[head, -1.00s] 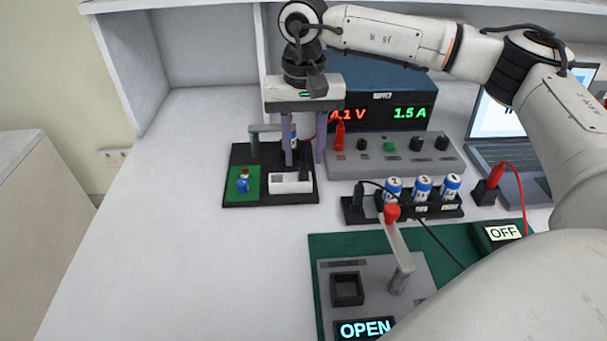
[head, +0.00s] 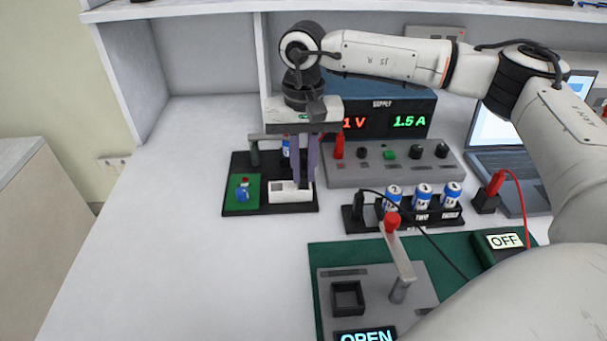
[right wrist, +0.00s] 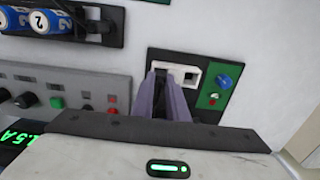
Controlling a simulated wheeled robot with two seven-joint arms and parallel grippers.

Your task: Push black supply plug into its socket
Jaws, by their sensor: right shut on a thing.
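My right gripper (head: 305,178) points down over the black board (head: 235,163), its two purple fingers close together. Between them is a slim upright black piece, taken to be the black plug (head: 305,168); the fingers hide most of it. It stands at the right part of the white block (head: 290,197), which has openings. I cannot tell how deep it sits. In the right wrist view, the fingers (right wrist: 168,95) close around the dark piece beside the white block (right wrist: 190,76). My left gripper is not in view.
The supply (head: 390,165) with red digits and knobs stands to the right. A battery holder (head: 440,218), a black plug-like piece (head: 358,208) with a cable, and a grey fixture (head: 420,287) with a red-tipped lever lie nearer. The left table is clear.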

